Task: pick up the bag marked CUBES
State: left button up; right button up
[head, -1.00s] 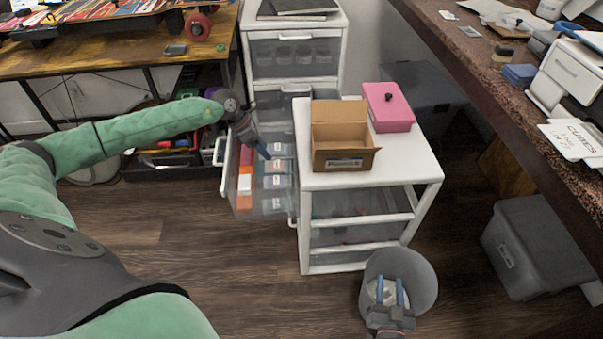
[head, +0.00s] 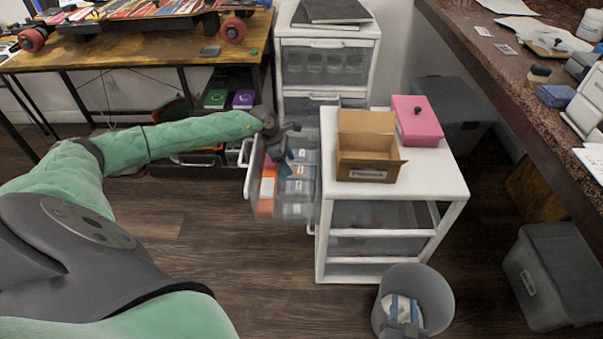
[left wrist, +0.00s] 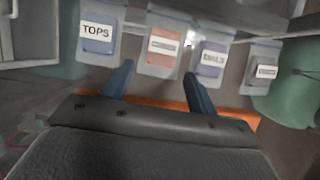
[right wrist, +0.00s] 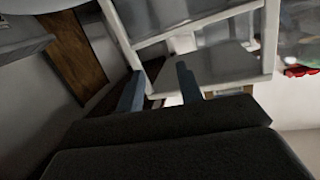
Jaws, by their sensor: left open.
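The open drawer (head: 250,195) holds several clear bags with labels. My left gripper (left wrist: 158,85) is open and empty, with its fingertips pointing at the row of bags. One bag with a dark blue-purple content (left wrist: 211,60) has a blurred label that looks like CUBES; it is just beyond the right fingertip. A bag marked TOPS (left wrist: 97,32) is at the left, a reddish bag (left wrist: 163,45) is between, and a bag with an unreadable label (left wrist: 262,75) is at the right. In the head view my left gripper (head: 283,160) is over the drawer. My right gripper (right wrist: 160,85) is open and empty.
A white cart (head: 425,180) beside the drawer carries an open cardboard box (head: 365,160) and a pink box (head: 418,130). A grey bin (head: 437,295) stands on the floor in front. A dark counter (head: 480,75) runs along the right.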

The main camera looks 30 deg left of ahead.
aim_at(294, 170)
pick_arm(q)
jog(key=x, duration=0.2)
jog(key=shift+d+f, duration=0.15)
jog(key=shift+f, duration=0.1)
jog(key=shift+w+d+f, duration=0.1)
jog(key=shift+w+f, duration=0.05)
jog(key=shift+f, duration=0.15)
jog(key=c, duration=0.6)
pick_arm(e)
jog(key=shift+w+r+t, duration=0.15)
jog(key=shift+r+t, duration=0.05)
jog(key=shift+r, duration=0.35)
jog(key=shift+w+r+t, duration=0.15)
jog(key=shift+r+t, duration=0.05)
jog(key=shift+r, duration=0.3)
pick_arm(q)
jog(key=shift+r, duration=0.1)
